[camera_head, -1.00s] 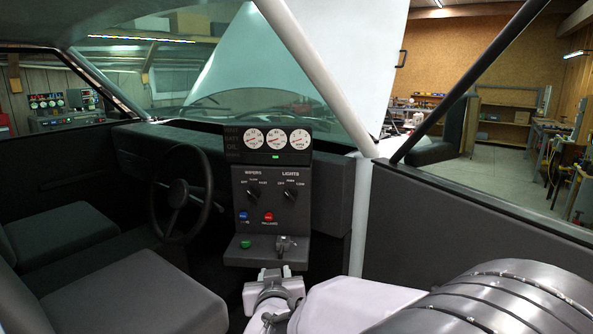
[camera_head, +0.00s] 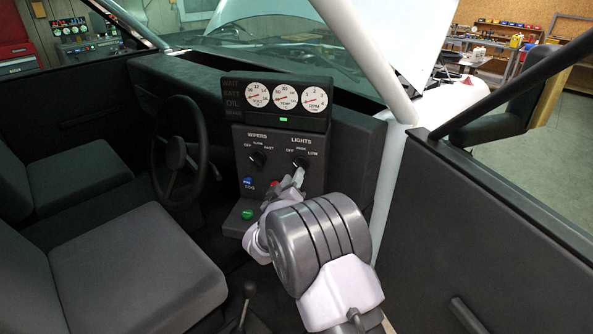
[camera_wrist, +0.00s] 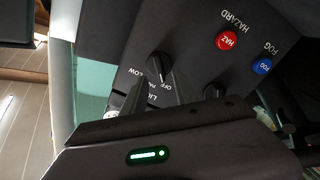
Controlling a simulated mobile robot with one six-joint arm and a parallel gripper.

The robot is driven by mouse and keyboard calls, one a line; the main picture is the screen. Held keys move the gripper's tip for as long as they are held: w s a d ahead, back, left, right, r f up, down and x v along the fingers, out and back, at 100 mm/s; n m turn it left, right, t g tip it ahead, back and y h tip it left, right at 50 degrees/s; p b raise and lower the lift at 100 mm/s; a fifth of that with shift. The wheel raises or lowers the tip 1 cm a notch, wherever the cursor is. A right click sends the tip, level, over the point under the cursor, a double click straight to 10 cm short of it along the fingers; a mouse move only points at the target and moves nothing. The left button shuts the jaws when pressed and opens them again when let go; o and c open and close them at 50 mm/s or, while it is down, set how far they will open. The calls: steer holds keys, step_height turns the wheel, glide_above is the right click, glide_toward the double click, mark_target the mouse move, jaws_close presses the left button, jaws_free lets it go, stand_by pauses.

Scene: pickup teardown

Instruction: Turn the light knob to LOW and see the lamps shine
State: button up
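The light knob (camera_head: 300,164) is a black rotary knob under the LIGHTS label, right of the wipers knob (camera_head: 257,159), on the dark dash panel. My gripper (camera_head: 298,176) is just below and in front of it. In the wrist view, the light knob (camera_wrist: 157,68) appears upside down between and just beyond two dark fingers of my gripper (camera_wrist: 154,88), which stand apart. Its pale pointer mark faces the OFF and PARK side, not LOW; the exact setting is hard to read. I cannot tell whether the fingers touch it. No lamps are in view.
A red HAZARD button (camera_wrist: 228,40) and a blue FOG button (camera_wrist: 262,66) are near the knobs. The green button (camera_head: 247,214) is on the ledge below. Three gauges (camera_head: 286,97) sit above. The steering wheel (camera_head: 175,153) and seats are left; the door (camera_head: 500,230) is right.

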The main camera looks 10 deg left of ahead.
mark_target(300, 161)
steer(key=w, duration=0.4)
steer(key=shift+d, duration=0.3)
jaws_close()
steer(key=shift+m+b, duration=0.3)
steer(key=shift+b, duration=0.3)
steer(key=shift+d+m+b, duration=0.15)
steer(key=shift+m+b, duration=3.65)
steer(key=shift+b, duration=0.7)
steer(key=shift+d+m+b, duration=0.1)
steer(key=shift+m+b, duration=3.7)
steer(key=shift+b, duration=0.7)
